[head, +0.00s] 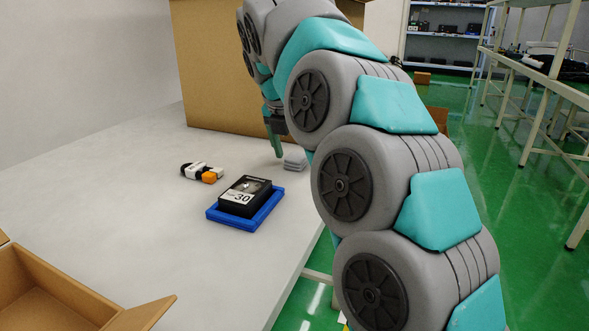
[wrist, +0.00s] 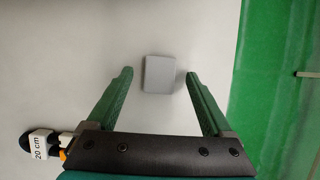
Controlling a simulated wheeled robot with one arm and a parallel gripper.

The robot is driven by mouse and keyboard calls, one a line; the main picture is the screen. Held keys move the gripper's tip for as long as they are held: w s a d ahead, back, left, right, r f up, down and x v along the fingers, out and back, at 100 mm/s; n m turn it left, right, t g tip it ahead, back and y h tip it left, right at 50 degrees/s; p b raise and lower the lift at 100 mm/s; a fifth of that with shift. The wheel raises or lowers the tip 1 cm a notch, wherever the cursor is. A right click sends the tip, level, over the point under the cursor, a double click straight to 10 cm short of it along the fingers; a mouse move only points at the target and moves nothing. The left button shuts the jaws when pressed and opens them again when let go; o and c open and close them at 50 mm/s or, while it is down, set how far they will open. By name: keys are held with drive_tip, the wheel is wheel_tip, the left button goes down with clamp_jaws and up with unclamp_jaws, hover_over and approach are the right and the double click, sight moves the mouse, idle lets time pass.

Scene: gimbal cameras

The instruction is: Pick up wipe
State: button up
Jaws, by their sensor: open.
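The wipe looks like a small grey folded stack (head: 294,159) on the white table, near its right edge and partly hidden behind my arm in the head view. In the wrist view the grey wipe (wrist: 159,74) lies flat beyond and between my fingertips. My gripper (wrist: 160,75) is open, with its two green fingers apart on either side and nothing between them touching. In the head view one green finger of my gripper (head: 277,143) points down beside the wipe; the other is hidden.
A black box marked 30 (head: 245,192) sits in a blue tray (head: 228,221). A white-and-black item with an orange part (head: 203,172) lies nearby. A large cardboard box (head: 205,80) stands behind, an open carton (head: 45,295) at front left. The table's right edge is close to the wipe.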

drive_tip(key=shift+w+f, duration=0.1)
drive_tip(key=shift+f, duration=0.2)
clamp_jaws()
idle(0.5)
drive_tip(key=shift+r, duration=0.25)
